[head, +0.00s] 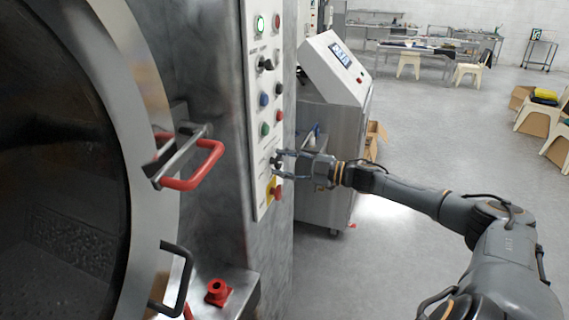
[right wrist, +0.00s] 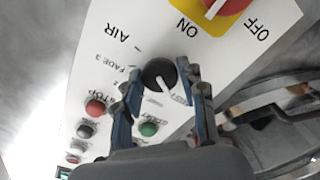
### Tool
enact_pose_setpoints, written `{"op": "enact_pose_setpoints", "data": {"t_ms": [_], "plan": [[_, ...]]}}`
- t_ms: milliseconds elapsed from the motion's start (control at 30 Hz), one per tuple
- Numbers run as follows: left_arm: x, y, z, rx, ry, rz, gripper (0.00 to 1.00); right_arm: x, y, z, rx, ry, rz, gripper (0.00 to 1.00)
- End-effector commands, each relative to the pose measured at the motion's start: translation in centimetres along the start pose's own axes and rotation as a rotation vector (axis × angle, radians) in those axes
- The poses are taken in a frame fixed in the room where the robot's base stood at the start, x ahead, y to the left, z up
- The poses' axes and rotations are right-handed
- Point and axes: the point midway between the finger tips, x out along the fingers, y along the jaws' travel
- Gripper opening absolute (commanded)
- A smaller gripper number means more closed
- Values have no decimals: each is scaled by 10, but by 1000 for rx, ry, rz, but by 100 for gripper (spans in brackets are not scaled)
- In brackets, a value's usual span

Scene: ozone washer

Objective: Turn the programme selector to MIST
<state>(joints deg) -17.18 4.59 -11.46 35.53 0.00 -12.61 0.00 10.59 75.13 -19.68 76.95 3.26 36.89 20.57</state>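The programme selector is a black round knob (right wrist: 158,75) with a white pointer line, low on the white control panel (head: 262,100). In the right wrist view the pointer points down and slightly right. The labels AIR and FADE 3 read upside down to its left. My left gripper is out of view.
A red ON/OFF switch on a yellow plate (right wrist: 215,12) sits close to the knob. Red (right wrist: 95,108) and green (right wrist: 149,129) buttons are on the other side. A red door handle (head: 195,170) projects left of the panel. A grey console (head: 335,70) stands behind.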

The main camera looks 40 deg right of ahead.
Motion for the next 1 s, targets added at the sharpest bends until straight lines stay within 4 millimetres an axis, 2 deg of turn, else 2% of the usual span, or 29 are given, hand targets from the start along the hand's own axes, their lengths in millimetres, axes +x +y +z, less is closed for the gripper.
{"op": "enact_pose_setpoints", "data": {"t_ms": [33,67,467,1000], "plan": [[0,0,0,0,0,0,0,0,0,0,0,0,-1,55],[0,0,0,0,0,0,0,0,0,0,0,0,-1,61],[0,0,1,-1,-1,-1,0,-3,-1,1,0,-2,-2,61],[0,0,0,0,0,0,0,-42,-2,2,2,-6,-5,61]]}}
